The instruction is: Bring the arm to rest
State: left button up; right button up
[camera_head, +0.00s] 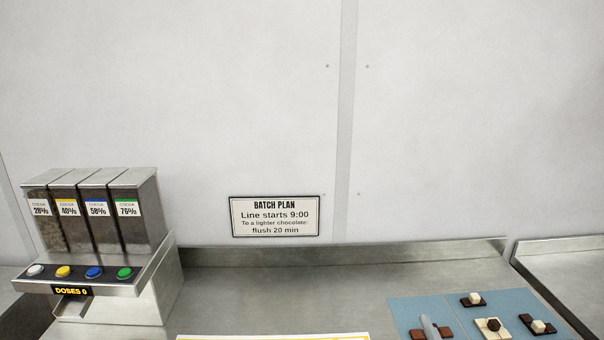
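No arm and no gripper of mine shows clearly in the head view. A small pale grey rounded shape (429,327) stands over the blue mat at the lower right, and I cannot tell what it is. The steel bench (300,285) runs along the wall below.
A dispenser (100,225) with several labelled cocoa hoppers, coloured buttons and a "DOSES 0" display stands at the left. A batch plan sign (275,216) is on the wall. A blue mat (450,305) holds several chocolate pieces (493,326). A white sheet edge (270,337) shows at the bottom. The bench middle is clear.

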jog(key=s+d+f+m+g+h, duration=0.35)
jog(key=s+f+m+g, duration=0.5)
jog(key=f, duration=0.55)
jog(key=s+a+f+m+g+y, duration=0.1)
jog(key=s+f+g, duration=0.3)
jog(key=s, duration=0.3)
jog(key=s+f+m+g+y, duration=0.1)
jog(key=s+f+m+g, duration=0.1)
jog(key=s+f+g, duration=0.45)
notch_tip(320, 180, down, 30)
jog(key=s+t, duration=0.2)
jog(key=s, duration=0.1)
jog(key=s+d+f, duration=0.1)
jog(key=s+f, duration=0.8)
jog(key=s+d+f+g, duration=0.1)
jog(key=s+d+f, duration=0.1)
jog(key=s+f, duration=0.6)
jog(key=shift+s+d+f+g, duration=0.25)
jog(key=shift+s+f+g, duration=0.05)
jog(key=shift+s+f, duration=0.15)
jog(key=shift+n, duration=0.25)
